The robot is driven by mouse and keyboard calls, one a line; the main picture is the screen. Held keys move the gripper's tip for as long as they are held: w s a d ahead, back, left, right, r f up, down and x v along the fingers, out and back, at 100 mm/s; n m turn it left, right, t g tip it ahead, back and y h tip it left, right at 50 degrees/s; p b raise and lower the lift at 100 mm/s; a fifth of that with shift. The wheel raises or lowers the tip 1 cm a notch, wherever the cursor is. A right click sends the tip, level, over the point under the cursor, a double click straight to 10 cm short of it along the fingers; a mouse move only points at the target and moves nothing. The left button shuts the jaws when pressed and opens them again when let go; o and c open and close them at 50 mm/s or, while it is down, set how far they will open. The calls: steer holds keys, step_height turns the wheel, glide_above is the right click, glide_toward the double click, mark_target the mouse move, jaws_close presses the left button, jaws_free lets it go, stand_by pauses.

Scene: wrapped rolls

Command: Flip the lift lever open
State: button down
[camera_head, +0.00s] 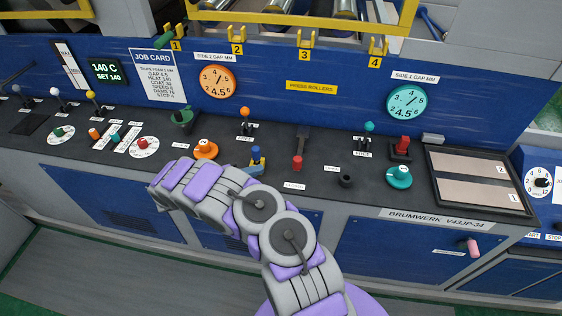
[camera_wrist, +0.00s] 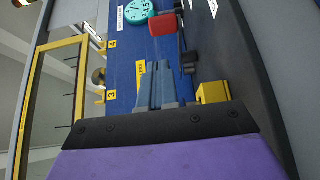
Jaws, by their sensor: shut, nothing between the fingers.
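The likely lift lever is the dark bar with a red end (camera_head: 297,162) at the middle of the console, below the yellow press-rollers label. Its red end tips toward the front edge. A red block (camera_wrist: 163,25) shows beyond my fingertips in the wrist view; I cannot tell for sure that it is the same lever. My gripper (camera_wrist: 153,66) is shut and empty, its grey-blue fingers together, pointing right along the console and apart from the red block.
A yellow block (camera_wrist: 213,92) is beside my fingers. A black knob (camera_head: 346,180) and teal dial knob (camera_head: 398,175) lie to the right, an orange knob (camera_head: 205,148) to the left. An orange-tipped lever (camera_head: 246,113) stands behind. A yellow rail (camera_head: 300,18) runs above.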

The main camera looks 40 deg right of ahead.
steer(key=shift+d+f, duration=0.2)
steer(key=shift+d, duration=0.15)
steer(key=shift+a, duration=0.1)
steer(key=shift+s+d+r, duration=0.15)
steer(key=shift+s+d, duration=0.05)
steer(key=shift+d, duration=0.25)
steer(key=x, duration=0.8)
steer(key=shift+d+b, duration=0.35)
steer(key=shift+d, duration=0.05)
steer(key=shift+a, duration=0.15)
steer(key=shift+s, duration=0.15)
